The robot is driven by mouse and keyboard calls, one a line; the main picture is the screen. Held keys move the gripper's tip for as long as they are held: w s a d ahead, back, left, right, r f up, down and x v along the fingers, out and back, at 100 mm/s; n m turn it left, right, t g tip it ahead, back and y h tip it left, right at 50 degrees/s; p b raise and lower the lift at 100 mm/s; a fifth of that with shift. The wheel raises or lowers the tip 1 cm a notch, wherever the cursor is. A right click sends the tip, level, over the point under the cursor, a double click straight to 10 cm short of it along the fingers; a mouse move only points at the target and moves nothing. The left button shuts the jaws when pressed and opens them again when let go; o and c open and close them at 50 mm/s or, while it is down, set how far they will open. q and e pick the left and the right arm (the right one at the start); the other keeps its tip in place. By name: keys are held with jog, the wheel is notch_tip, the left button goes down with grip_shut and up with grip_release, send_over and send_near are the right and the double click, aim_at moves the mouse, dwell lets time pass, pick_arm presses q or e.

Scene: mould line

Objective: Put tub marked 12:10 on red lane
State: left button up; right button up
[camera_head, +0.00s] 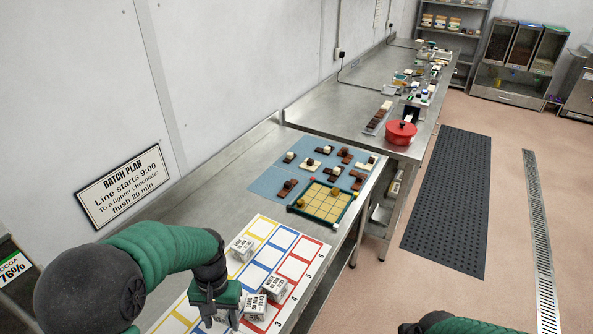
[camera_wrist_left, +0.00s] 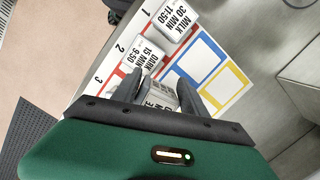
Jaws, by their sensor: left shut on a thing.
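My left gripper (camera_head: 213,311) is low over the lane board (camera_head: 289,243), shut on a white tub (camera_wrist_left: 161,97). My fingers hide most of its label, so I cannot read its time. The board has yellow, blue and red outlined lanes with numbers beside the red lane (camera_head: 306,252). In the left wrist view, a tub marked MILK 30 MIN 11:50 (camera_wrist_left: 178,22) and a tub marked DARK 15 MIN 9:50 (camera_wrist_left: 146,53) sit near the numbers. In the head view, two tubs (camera_head: 275,287) (camera_head: 255,307) stand right of my gripper and another tub (camera_head: 242,248) stands beyond it.
Beyond the board lie a blue mat (camera_head: 270,183) with chocolate pieces and a green-edged yellow grid tray (camera_head: 322,203). A red pot (camera_head: 401,132) stands on the far bench. The red lane's far end is bare. A wall is at the left.

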pick_arm(q)
jog(key=s+a+r+m+p, duration=0.1)
jog(key=s+a+r+p, duration=0.2)
jog(key=s+a+r, duration=0.45)
jog(key=s+a+r+m+p, duration=0.15)
jog(key=s+a, duration=0.35)
jog(key=a, duration=0.5)
notch_tip(320, 180, down, 12)
jog(key=shift+s+d+f+p, duration=0.1)
jog(key=shift+f+p, duration=0.15)
jog(key=shift+p, duration=0.2)
notch_tip(320, 180, down, 4)
jog(key=shift+d+f, duration=0.15)
jog(key=shift+f, duration=0.25)
jog(key=o, duration=1.4)
jog(key=shift+o, duration=0.2)
